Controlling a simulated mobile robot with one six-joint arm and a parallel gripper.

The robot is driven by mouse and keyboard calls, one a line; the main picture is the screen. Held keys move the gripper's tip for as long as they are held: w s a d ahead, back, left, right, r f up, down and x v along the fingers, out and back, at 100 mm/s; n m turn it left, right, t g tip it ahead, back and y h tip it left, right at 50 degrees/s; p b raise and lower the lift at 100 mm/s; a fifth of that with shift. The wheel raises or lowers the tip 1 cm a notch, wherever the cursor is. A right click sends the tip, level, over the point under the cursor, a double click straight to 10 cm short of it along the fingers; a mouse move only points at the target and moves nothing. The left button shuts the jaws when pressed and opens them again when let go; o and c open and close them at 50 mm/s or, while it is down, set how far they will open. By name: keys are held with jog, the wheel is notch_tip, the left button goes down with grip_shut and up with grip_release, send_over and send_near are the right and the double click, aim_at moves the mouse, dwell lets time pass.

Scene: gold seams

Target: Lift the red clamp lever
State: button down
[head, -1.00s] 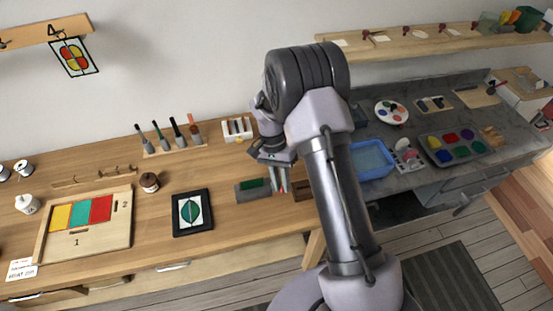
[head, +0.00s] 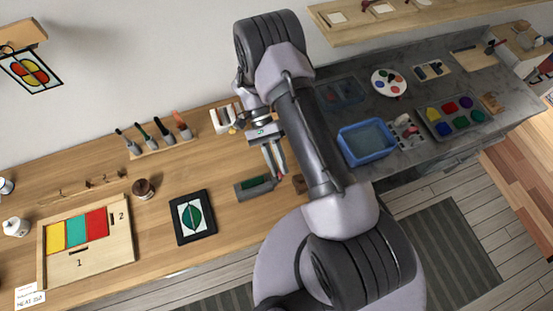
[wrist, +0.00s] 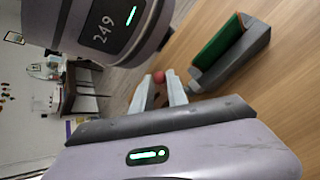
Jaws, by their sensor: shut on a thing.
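The clamp is a grey body with a green pad (head: 254,188), lying on the wooden bench near its right end. It also shows at the upper right of the wrist view (wrist: 236,50). The red clamp lever shows as a round red tip (wrist: 158,76) between my fingers in the wrist view; the rest of it is hidden. My gripper (head: 275,161) points down beside the clamp's right end in the head view. Its two pale fingers (wrist: 161,92) are closed on the lever. I cannot tell how far the lever is raised.
A framed leaf panel (head: 193,217) lies left of the clamp, and a small brown block (head: 299,184) lies just right of it. A tool rack (head: 157,142) stands behind. A blue tray (head: 366,142) is on the grey counter at right. Bare wood lies between the panel and rack.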

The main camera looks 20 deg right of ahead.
jog(key=shift+f, duration=0.15)
jog(key=c, duration=1.3)
grip_release()
jog(key=shift+w, duration=0.1)
jog(key=shift+p+v, duration=1.15)
jog(key=shift+v, duration=7.55)
